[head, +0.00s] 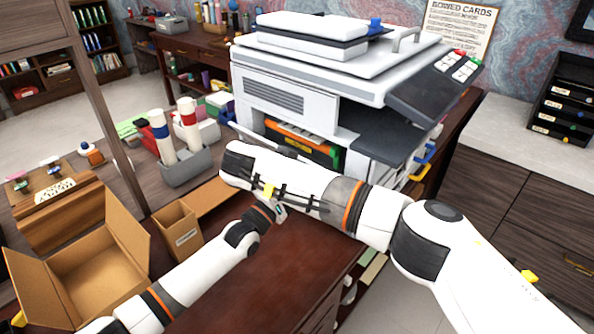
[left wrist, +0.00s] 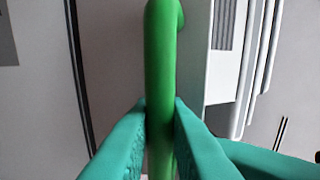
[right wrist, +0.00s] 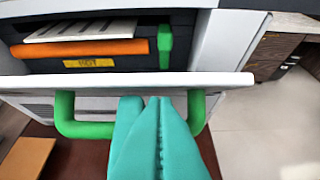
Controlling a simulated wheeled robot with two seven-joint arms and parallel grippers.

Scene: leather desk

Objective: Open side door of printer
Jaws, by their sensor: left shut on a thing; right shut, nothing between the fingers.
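The white printer (head: 300,95) stands on the desk with its side door (right wrist: 235,82) partly open. Behind the door's top edge, an orange bar (right wrist: 80,48) and a green lever (right wrist: 165,45) show inside. A green handle (right wrist: 65,120) is on the door's outer face. In the left wrist view my left gripper (left wrist: 161,104) is shut on a green handle bar (left wrist: 160,55), which looks like the door handle. In the head view my right arm hides the handle and most of the door.
My two forearms cross close together in front of the printer. An open cardboard box (head: 95,265), a small brown box (head: 178,232) and a grey holder with rolled tubes (head: 187,168) stand to the left. The desk top (head: 270,270) nearer me is clear.

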